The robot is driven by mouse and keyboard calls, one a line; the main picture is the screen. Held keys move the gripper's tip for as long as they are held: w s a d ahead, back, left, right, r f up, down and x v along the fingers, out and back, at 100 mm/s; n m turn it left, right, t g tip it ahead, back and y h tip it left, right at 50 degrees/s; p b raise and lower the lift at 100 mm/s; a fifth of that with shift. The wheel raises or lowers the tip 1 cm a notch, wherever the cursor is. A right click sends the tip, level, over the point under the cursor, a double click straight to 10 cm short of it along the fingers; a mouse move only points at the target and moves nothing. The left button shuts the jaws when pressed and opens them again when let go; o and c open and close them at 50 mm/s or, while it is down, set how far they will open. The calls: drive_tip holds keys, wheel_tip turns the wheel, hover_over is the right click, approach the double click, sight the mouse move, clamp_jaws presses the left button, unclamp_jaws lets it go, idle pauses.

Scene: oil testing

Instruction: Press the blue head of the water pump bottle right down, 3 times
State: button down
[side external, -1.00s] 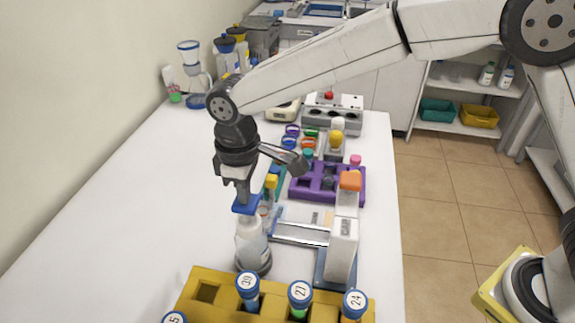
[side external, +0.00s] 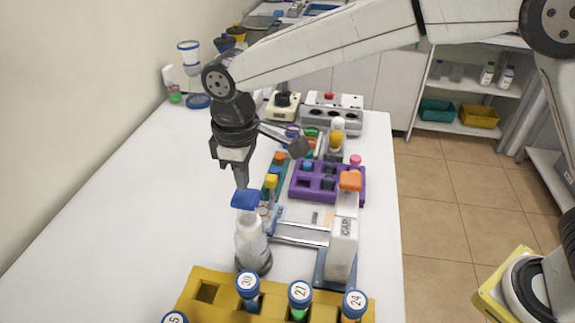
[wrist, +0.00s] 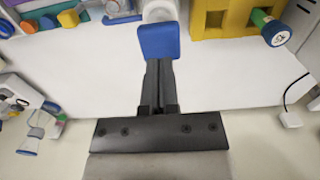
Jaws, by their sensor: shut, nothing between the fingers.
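The water pump bottle (side external: 251,240) is clear-white with a dark base and stands upright on the white table. Its blue head (side external: 245,200) is on top. My gripper (side external: 241,186) is shut and empty, pointing down with its fingertips right at the top of the blue head; I cannot tell whether they touch it. In the wrist view the blue head (wrist: 158,41) lies just past my shut fingertips (wrist: 161,63), and the bottle's white body is mostly hidden behind it.
A yellow rack (side external: 200,310) with several numbered blue-capped tubes stands in front of the bottle. A white dispenser with an orange top (side external: 343,245) is to the right. A purple rack (side external: 328,185) is behind. The table's left side is clear.

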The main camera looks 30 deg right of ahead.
idle(0.4)
drive_tip(key=shift+r, duration=1.25)
drive_tip(key=s+d+f+m, duration=0.1)
drive_tip(key=d+f+m, duration=0.2)
drive_tip(key=d, duration=0.7)
drive_tip(key=d+f+m, duration=0.3)
drive_tip(key=d, duration=0.6)
drive_tip(key=s+d+f+m+t, duration=0.1)
drive_tip(key=s+d+f, duration=0.1)
drive_tip(key=s+d, duration=0.3)
drive_tip(key=s+d+f+m+t, duration=0.1)
drive_tip(key=s+d+f+m, duration=0.1)
drive_tip(key=s+d, duration=0.3)
drive_tip(key=s, duration=0.2)
drive_tip(key=shift+s+d+f+t, duration=0.15)
drive_tip(key=shift+s+f+t, duration=0.1)
drive_tip(key=shift+s+t, duration=0.05)
